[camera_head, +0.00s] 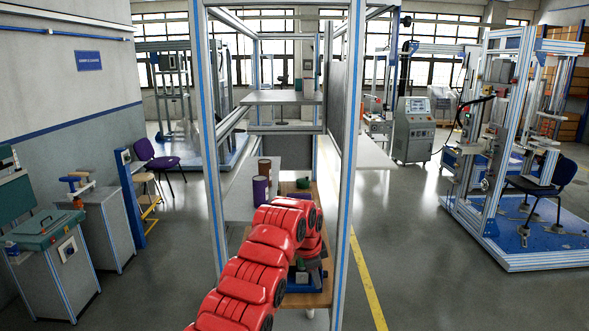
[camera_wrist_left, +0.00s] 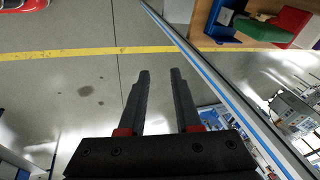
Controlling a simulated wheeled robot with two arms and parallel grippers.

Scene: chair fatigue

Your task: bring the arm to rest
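My red left arm (camera_head: 248,278) comes up from the bottom left and reaches into the blue-edged metal frame, where its far end bends down. The fingers are hard to make out there in the head view. In the left wrist view my left gripper (camera_wrist_left: 160,82) has its two dark fingers apart with nothing between them. My right gripper is in neither view.
The frame's upright (camera_head: 350,150) stands close to the right of my arm. A wooden surface (camera_wrist_left: 212,18) with blue, green and red items lies near. Purple (camera_head: 260,190) and brown (camera_head: 265,167) cylinders stand behind the arm.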

